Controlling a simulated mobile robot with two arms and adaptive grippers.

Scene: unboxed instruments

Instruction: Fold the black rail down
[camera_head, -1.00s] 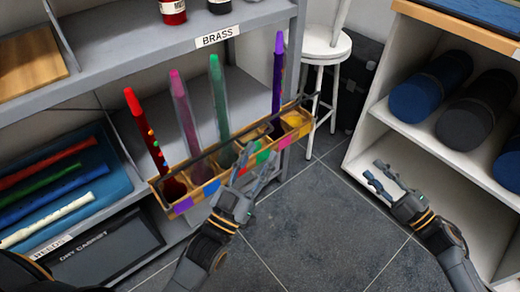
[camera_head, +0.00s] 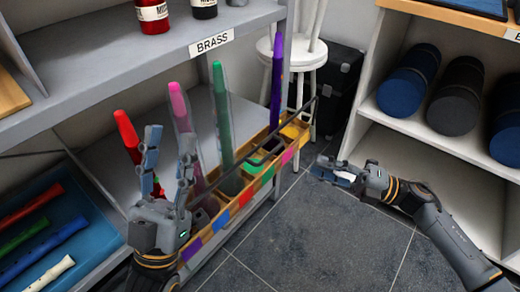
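The black rail (camera_head: 228,168) is a thin bar running lengthwise along the wooden rack (camera_head: 218,222) with coloured squares, raised above its compartments. Its right end (camera_head: 308,106) rises near the purple instrument (camera_head: 277,85); its left end is hidden behind my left gripper. Green (camera_head: 222,125), pink (camera_head: 180,110) and red (camera_head: 127,135) instruments stand in the rack. My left gripper (camera_head: 168,143) is open, fingers up, in front of the red and pink ones. My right gripper (camera_head: 330,172) is right of the rack, pointing left, clear of the rail; its finger gap is unclear.
A grey shelf (camera_head: 150,65) labelled BRASS lies behind the rack. A white stool (camera_head: 310,50) stands beyond its right end. A white shelf unit with dark rolls (camera_head: 455,95) is at right. A blue tray (camera_head: 75,245) of flutes is at left. The floor between is clear.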

